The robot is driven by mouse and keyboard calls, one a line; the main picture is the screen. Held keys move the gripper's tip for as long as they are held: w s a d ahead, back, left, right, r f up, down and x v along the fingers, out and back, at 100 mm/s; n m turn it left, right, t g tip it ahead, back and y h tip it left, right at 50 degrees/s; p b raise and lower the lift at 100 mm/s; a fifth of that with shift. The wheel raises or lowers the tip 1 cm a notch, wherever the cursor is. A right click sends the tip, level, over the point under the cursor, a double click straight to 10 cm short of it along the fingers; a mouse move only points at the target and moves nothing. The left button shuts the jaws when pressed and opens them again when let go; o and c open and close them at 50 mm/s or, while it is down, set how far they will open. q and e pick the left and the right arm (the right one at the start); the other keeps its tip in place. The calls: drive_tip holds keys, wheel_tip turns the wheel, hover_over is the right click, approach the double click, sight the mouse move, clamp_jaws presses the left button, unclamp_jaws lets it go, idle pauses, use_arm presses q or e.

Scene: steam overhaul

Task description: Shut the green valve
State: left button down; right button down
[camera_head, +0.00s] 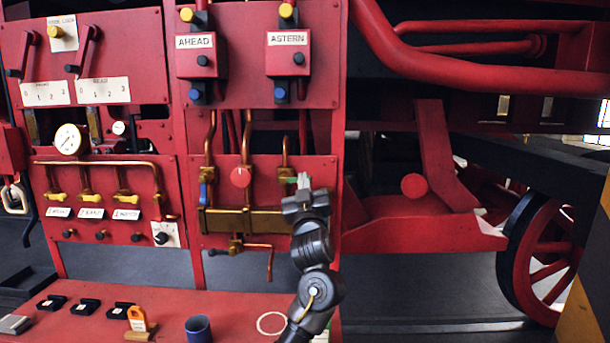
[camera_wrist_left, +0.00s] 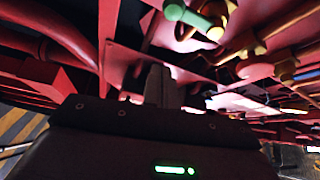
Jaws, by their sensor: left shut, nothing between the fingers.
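The green valve (camera_head: 289,180) is on the lower right red panel, at the foot of the right-hand brass pipe. In the head view its handle is largely hidden behind my gripper. In the left wrist view the green handle (camera_wrist_left: 188,18) shows at the top, a light green bar with a rounded end, beyond the fingertips. My left gripper (camera_head: 303,181) is shut and empty, with its fingers pointing up close beside the green valve. The fingers also show in the left wrist view (camera_wrist_left: 160,84). I cannot tell whether they touch the handle. My right gripper is not in view.
A red round valve (camera_head: 240,177) and a blue lever (camera_head: 203,193) sit left of the green valve, above a brass manifold (camera_head: 240,220). Red framework stands to the right.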

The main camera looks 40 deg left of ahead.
sight(296, 180)
use_arm(q)
drive_tip(key=p+x, duration=0.3)
drive_tip(key=x, duration=0.4)
drive_tip(key=f, duration=0.2)
drive_tip(key=w+f+p, duration=0.1)
drive_tip(key=f, duration=0.1)
drive_tip(key=shift+d, duration=0.2)
drive_tip(key=shift+f, duration=0.15)
drive_tip(key=shift+w+d+f+m+t+h+b, duration=0.1)
drive_tip(key=shift+f+m+t+h+b, duration=0.4)
drive_tip(key=shift+m, duration=0.3)
